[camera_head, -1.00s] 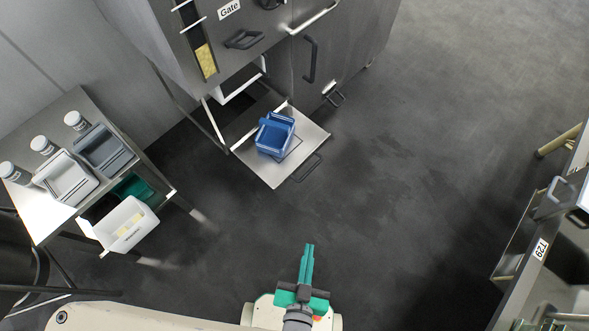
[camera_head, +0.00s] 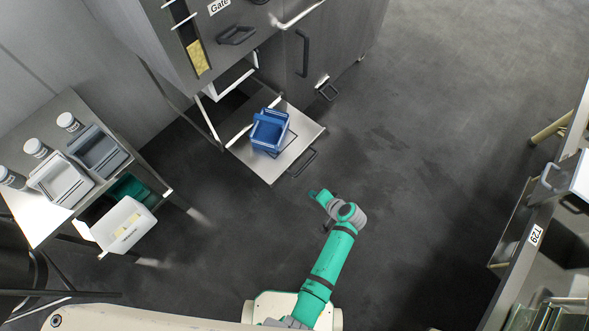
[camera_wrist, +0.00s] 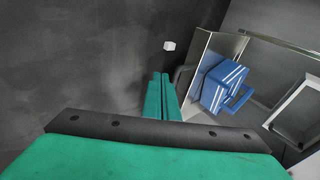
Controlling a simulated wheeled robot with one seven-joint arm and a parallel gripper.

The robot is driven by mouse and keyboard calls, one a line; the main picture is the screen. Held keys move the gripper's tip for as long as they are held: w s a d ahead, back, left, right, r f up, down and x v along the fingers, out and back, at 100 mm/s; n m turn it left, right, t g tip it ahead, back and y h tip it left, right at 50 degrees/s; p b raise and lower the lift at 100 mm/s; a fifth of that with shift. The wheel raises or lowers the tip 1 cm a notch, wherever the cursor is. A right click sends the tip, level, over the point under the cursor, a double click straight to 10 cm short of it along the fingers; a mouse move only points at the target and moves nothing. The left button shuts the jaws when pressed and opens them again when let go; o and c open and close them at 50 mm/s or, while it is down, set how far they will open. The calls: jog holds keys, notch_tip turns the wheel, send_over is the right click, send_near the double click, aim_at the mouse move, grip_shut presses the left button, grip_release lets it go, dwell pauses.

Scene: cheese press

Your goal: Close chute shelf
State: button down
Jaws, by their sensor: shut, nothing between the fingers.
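The chute shelf (camera_head: 305,140) is a steel panel pulled out low at the front of the grey machine, with a dark bar handle (camera_head: 302,163) on its front edge. A blue container (camera_head: 269,132) stands on it. The shelf also shows in the wrist view (camera_wrist: 213,52), with the blue container (camera_wrist: 222,87) on it. In the head view my gripper (camera_head: 314,193) is in front of the shelf, apart from its handle. In the wrist view the green fingers (camera_wrist: 161,92) are together and empty, left of the shelf's edge.
A side table (camera_head: 45,221) at left carries grey tubs and jars, with a white bin (camera_head: 122,226) hanging at its side. A counter marked T29 (camera_head: 545,222) stands at right. The floor between is clear. The machine's "Gate" panel (camera_head: 218,7) is above the shelf.

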jog(key=w+r+y, duration=0.2)
jog(key=w+r, duration=0.1)
jog(key=w, duration=0.2)
send_near(289, 168)
notch_tip(289, 168, down, 3)
jog(key=shift+w+a+g, duration=0.3)
jog(key=shift+w+a, duration=0.85)
jog(key=shift+a, duration=0.05)
jog(key=shift+w+a, duration=0.25)
jog(key=shift+a, duration=0.1)
jog(key=shift+f, duration=0.1)
